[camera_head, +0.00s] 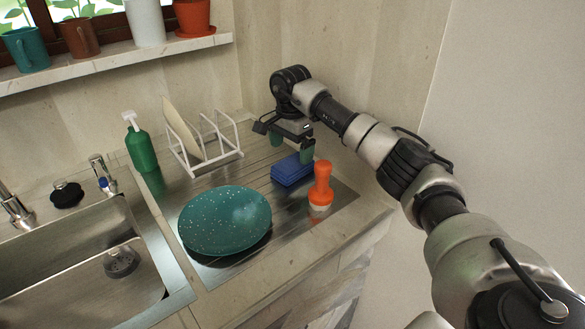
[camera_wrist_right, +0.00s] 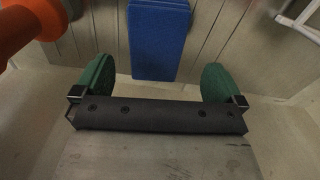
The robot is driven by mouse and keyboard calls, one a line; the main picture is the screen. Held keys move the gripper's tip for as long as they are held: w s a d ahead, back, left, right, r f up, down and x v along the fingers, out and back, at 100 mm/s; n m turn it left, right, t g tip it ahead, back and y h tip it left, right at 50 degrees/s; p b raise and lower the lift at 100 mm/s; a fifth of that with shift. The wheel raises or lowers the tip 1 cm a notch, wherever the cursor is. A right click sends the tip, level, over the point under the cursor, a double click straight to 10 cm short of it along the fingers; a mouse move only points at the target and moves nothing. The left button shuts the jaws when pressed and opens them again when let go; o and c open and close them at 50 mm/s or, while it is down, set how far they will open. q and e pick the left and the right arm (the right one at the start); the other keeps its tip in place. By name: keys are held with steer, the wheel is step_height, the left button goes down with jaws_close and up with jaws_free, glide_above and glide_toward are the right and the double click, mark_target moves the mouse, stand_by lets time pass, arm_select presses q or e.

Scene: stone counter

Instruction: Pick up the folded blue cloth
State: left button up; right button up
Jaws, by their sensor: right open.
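The folded blue cloth (camera_head: 292,169) lies on the ribbed metal drainboard in the head view, left of an orange-handled brush. My right gripper (camera_head: 291,147) is open and empty, just above and behind the cloth. In the right wrist view the cloth (camera_wrist_right: 158,40) lies ahead of the gap between the green fingertips of my right gripper (camera_wrist_right: 158,84). The fingers are apart from it. My left gripper is in neither view.
The orange brush (camera_head: 320,187) stands close to the cloth's right. A speckled teal bowl (camera_head: 226,220) lies to its front left. A white dish rack (camera_head: 207,150) with a plate, a green soap bottle (camera_head: 141,147) and the sink (camera_head: 75,262) are further left.

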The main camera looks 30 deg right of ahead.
mark_target(293, 163)
steer(key=f, duration=0.4)
steer(key=shift+s+f, duration=0.15)
steer(key=shift+s, duration=0.1)
steer(key=shift+f, duration=0.55)
steer(key=c, duration=1)
step_height(293, 163, up, 10)
steer(key=shift+r, duration=0.1)
steer(key=o, duration=0.3)
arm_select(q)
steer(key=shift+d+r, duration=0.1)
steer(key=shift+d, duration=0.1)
arm_select(e)
steer(key=shift+c, duration=1.1)
